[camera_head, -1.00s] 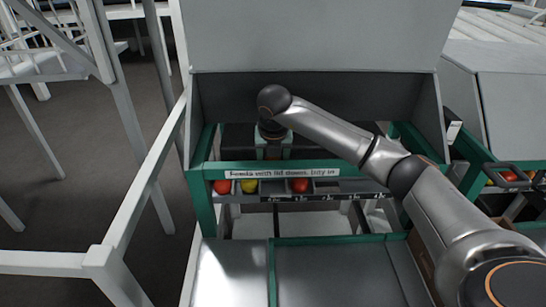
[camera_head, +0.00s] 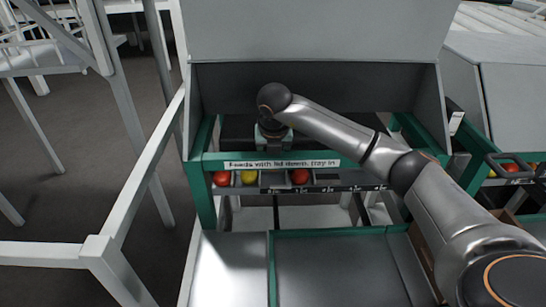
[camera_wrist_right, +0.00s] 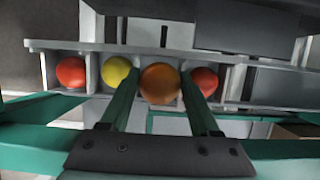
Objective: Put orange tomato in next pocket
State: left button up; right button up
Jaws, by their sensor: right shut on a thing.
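The orange tomato (camera_wrist_right: 160,84) is between the two fingers of my right gripper (camera_wrist_right: 158,92), which is shut on it. In the right wrist view it appears over the tray row, between a yellow tomato (camera_wrist_right: 116,70) and a red tomato (camera_wrist_right: 204,80). It covers the part of the row behind it, and I cannot tell its height above the tray. In the head view my right gripper (camera_head: 274,139) is behind the green front bar; its fingertips and the orange tomato are hidden. My left gripper is not in view.
The pocket tray (camera_head: 345,188) also holds a red tomato (camera_head: 222,179) at the left end. A pocket right of the other red tomato looks empty. The green bar (camera_head: 205,166) crosses in front of the gripper; a grey hood (camera_head: 315,35) stands behind.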

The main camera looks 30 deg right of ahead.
jog(key=o, duration=1)
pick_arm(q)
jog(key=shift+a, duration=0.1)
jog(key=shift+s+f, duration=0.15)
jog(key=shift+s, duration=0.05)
pick_arm(e)
jog(key=shift+r, duration=0.1)
jog(key=shift+s+a+r+p, duration=0.1)
jog(key=shift+r+p, duration=0.25)
jog(key=p+v, duration=0.3)
jog(key=v, duration=0.1)
jog(key=shift+r, duration=0.15)
pick_arm(q)
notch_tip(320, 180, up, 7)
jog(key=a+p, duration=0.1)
jog(key=p, duration=0.3)
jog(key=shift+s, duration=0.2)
pick_arm(e)
jog(key=v, duration=0.6)
jog(key=shift+s+r, duration=0.2)
jog(key=shift+r, duration=0.15)
